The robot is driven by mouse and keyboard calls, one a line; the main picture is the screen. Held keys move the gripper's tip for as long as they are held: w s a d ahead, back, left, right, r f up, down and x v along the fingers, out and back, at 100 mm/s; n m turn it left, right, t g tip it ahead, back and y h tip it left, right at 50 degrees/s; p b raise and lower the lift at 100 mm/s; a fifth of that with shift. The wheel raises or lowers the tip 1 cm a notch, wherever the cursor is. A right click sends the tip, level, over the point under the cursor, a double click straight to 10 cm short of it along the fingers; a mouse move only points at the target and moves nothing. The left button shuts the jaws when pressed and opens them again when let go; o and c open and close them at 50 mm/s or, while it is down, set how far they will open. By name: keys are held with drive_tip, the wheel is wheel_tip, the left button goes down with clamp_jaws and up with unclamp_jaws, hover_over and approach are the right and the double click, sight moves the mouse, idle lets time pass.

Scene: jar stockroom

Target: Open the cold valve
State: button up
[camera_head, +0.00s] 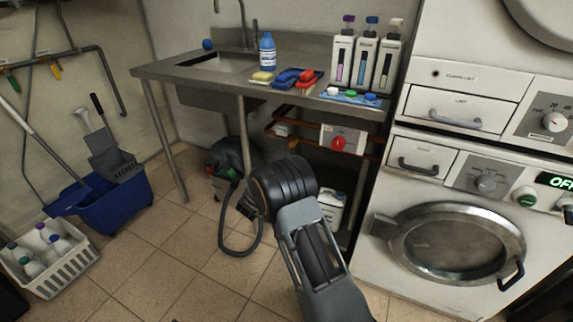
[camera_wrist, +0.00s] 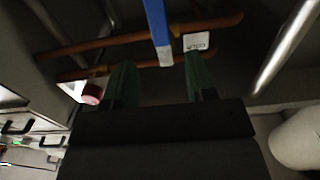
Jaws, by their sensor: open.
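A blue lever (camera_wrist: 156,22) with a pale grey end runs down from the top of the wrist view, across the copper pipes. A small white label (camera_wrist: 196,41) beside it seems to read COLD, though the print is small. I take this lever for the cold valve's handle. My gripper (camera_wrist: 159,62) is open, its two dark green fingers pointing at the pipes. The lever's lower end shows between the fingertips; I cannot tell whether they touch it. In the head view my arm hides the gripper and the blue lever.
Copper pipes (camera_wrist: 120,40) run under the steel sink bench (camera_head: 180,71). A red knob (camera_head: 338,143) sits on a white box there and also shows left of my fingers in the wrist view (camera_wrist: 92,93). A bench leg (camera_wrist: 285,45) stands at right. Washing machines (camera_head: 440,225) stand right.

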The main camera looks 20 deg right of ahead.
drive_tip(key=b+x, duration=0.1)
drive_tip(key=x, duration=0.7)
drive_tip(key=shift+w+b, duration=0.1)
drive_tip(key=shift+b, duration=0.3)
drive_tip(key=shift+c, duration=0.5)
clamp_jaws()
